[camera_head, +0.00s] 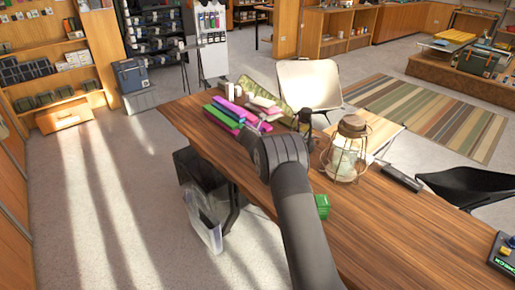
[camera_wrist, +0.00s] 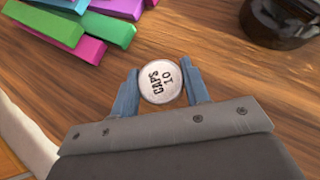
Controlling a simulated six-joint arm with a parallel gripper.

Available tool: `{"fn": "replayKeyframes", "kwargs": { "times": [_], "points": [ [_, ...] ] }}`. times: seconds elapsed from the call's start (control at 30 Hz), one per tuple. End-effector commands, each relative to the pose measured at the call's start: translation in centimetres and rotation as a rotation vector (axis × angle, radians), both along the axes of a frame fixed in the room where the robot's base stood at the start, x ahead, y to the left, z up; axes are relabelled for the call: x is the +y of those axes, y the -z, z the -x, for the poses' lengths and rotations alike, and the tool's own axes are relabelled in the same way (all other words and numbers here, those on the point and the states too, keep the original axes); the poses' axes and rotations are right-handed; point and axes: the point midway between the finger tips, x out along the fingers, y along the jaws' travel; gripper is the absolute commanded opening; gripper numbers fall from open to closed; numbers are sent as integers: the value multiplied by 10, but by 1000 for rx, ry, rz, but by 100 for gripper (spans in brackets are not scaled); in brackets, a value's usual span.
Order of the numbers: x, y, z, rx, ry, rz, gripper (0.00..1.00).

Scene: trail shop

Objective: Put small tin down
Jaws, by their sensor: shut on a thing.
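The small tin (camera_wrist: 161,86) is round with a pale lid marked "CAPS 10". It shows in the wrist view between the two blue-grey fingers of my gripper (camera_wrist: 158,70), which is shut on it. The tin's lid faces the camera, over the wooden counter (camera_wrist: 190,45). I cannot tell whether the tin touches the wood. In the head view my arm reaches over the counter (camera_head: 385,225) and hides the tin and the fingers.
Pink, green and purple bars (camera_head: 228,115) lie beyond my gripper, also at upper left in the wrist view (camera_wrist: 105,28). A black round base (camera_wrist: 283,20) is at upper right. A lit lantern (camera_head: 346,150) and a green box (camera_head: 322,206) stand right of my arm.

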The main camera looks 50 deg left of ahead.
Motion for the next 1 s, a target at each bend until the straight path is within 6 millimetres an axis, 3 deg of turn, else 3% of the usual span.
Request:
{"fn": "replayKeyframes", "kwargs": {
  "times": [0.17,0.43,0.8,0.83,0.93,1.0],
  "points": [
    [6,7,3,1,0,1,20],
    [5,43,3,0,-1,1,20],
    [5,47,3,0,1,-1,20],
    [5,47,3,0,1,-1,44],
    [5,47,3,0,1,-1,64],
    [5,47,3,0,1,-1,64]
  ]
}}
